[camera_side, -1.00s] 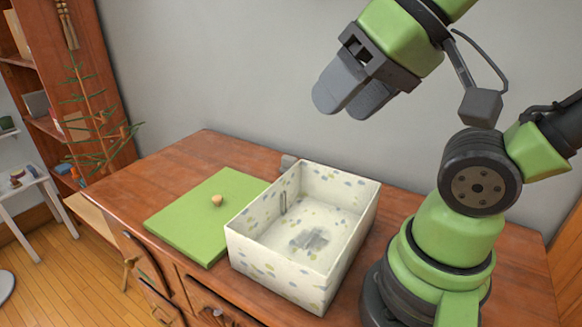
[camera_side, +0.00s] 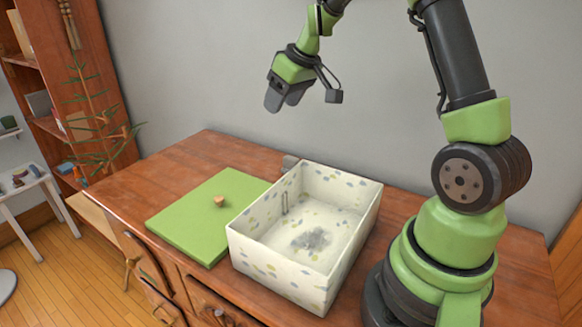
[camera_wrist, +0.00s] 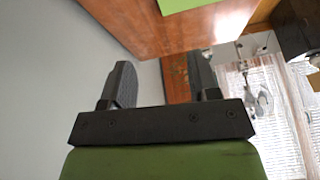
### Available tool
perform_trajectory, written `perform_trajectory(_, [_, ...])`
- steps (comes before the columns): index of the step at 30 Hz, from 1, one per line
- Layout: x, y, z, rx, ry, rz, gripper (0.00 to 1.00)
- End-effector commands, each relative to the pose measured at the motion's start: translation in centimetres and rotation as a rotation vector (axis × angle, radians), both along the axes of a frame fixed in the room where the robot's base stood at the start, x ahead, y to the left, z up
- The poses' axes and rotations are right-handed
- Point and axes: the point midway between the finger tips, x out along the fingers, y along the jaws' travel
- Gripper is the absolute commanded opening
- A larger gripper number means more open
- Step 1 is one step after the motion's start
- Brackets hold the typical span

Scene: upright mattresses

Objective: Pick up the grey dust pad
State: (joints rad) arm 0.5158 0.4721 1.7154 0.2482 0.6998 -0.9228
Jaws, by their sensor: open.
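A fuzzy grey patch (camera_side: 311,239), which may be the grey dust pad, lies on the floor of the open patterned box (camera_side: 277,277). Its edges are blurred, and I cannot tell its thickness. My gripper (camera_side: 279,100) is high above the table, up and left of the grey patch, and apart from everything. In the wrist view my gripper (camera_wrist: 160,82) is open, with nothing between its fingers. The grey patch is not in the wrist view.
A flat green board (camera_side: 205,225) with a small wooden knob (camera_side: 219,201) lies left of the box. The box walls stand up around the patch. The wooden tabletop (camera_side: 190,160) is clear behind the board. The grey wall (camera_side: 200,70) rises behind.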

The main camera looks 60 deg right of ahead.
Motion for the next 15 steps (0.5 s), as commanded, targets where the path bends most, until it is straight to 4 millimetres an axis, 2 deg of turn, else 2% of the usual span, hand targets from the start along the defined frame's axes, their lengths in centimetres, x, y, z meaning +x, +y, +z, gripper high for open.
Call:
perform_trajectory(1, [0.4,-2.0,-2.2,-0.007,0.019,0.004,0.55])
perform_trajectory(6, [0.8,-6.8,-7.9,-0.038,0.049,0.045,0.55])
perform_trajectory(10, [0.6,-8.6,-10.4,-0.051,0.06,0.064,0.55])
perform_trajectory(15, [0.9,-9.2,-12.4,-0.056,0.066,0.075,0.55])
